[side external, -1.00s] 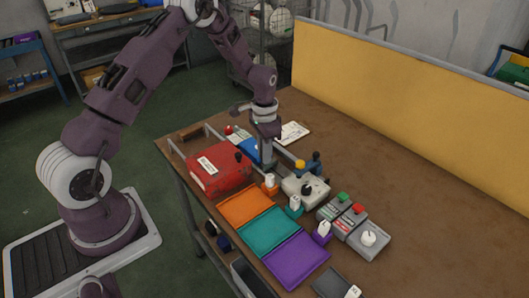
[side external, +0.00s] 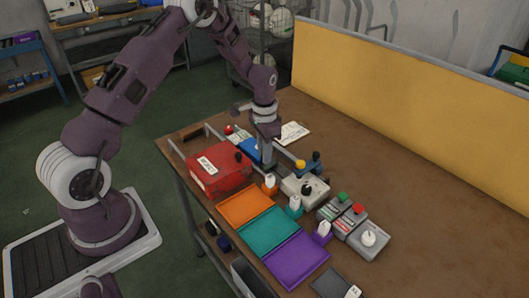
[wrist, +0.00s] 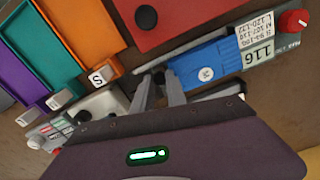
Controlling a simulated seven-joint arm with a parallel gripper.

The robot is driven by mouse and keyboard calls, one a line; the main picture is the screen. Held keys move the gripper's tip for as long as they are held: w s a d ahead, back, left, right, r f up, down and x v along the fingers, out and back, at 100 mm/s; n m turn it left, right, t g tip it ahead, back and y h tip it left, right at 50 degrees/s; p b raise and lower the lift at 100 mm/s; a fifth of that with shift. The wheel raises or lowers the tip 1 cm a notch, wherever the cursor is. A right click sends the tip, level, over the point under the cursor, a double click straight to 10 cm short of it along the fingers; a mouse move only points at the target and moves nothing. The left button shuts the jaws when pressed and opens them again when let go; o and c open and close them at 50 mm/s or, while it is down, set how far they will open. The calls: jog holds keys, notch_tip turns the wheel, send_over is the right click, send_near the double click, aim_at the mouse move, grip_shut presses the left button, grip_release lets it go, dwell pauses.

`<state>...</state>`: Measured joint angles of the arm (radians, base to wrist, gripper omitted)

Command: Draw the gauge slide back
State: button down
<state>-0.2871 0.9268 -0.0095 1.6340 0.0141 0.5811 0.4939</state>
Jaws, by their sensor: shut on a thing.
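The blue part also shows in the side external view (side external: 249,148), partly behind my gripper. My gripper (wrist: 159,84) points down at the end of the blue body nearest the grey box. Its fingers are shut on a small dark piece at that end, which looks like part of the gauge slide. The fingers hide most of this piece. In the side external view, my gripper (side external: 267,160) is low over the table, just behind the red box.
A red box (side external: 220,168) with a black knob stands close by. Orange (side external: 246,206), teal (side external: 268,232) and purple (side external: 296,260) trays line the front edge. A grey box (side external: 304,188) stands right of my gripper. The table's right side is clear.

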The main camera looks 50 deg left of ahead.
aim_at(276, 160)
jog(key=d, duration=0.5)
jog(key=c, duration=1.3)
grip_release()
jog(key=shift+r, duration=0.15)
notch_tip(276, 160, up, 7)
jog(key=shift+f, duration=0.1)
